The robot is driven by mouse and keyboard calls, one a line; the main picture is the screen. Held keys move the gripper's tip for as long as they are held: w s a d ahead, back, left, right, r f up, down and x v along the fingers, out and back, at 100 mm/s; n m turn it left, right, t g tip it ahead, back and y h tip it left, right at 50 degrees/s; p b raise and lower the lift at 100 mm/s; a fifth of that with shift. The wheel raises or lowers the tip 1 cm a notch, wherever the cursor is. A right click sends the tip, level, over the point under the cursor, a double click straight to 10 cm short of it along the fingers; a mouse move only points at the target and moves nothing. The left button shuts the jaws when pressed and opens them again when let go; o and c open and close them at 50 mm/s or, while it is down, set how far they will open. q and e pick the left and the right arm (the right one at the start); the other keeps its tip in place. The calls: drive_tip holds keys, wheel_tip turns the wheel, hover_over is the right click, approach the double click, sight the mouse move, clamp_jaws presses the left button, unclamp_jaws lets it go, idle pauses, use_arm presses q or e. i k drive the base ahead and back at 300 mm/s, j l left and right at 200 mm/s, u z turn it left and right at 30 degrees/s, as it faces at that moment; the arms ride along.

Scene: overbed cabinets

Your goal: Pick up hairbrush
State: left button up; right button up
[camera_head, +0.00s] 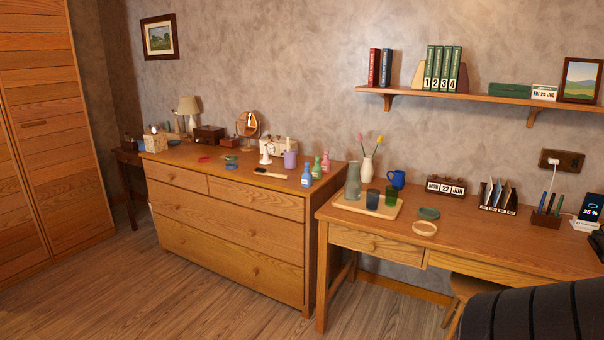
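A small hairbrush (270,174) seems to lie flat on top of the wooden dresser (235,229), near its front edge and right of the middle. It has a dark part at its left and a pale, wood-coloured part to the right. It is small in the head view, so its details are unclear. Neither of my grippers is in view.
Blue, green and pink bottles (306,175) stand right of the brush. A purple container (290,159) stands behind it. The desk (470,239) adjoins the dresser at right. The floor (130,290) before the dresser is clear. A dark ribbed shape fills the lower right corner.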

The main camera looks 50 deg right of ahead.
sight(260, 171)
drive_tip(key=z, duration=1.4)
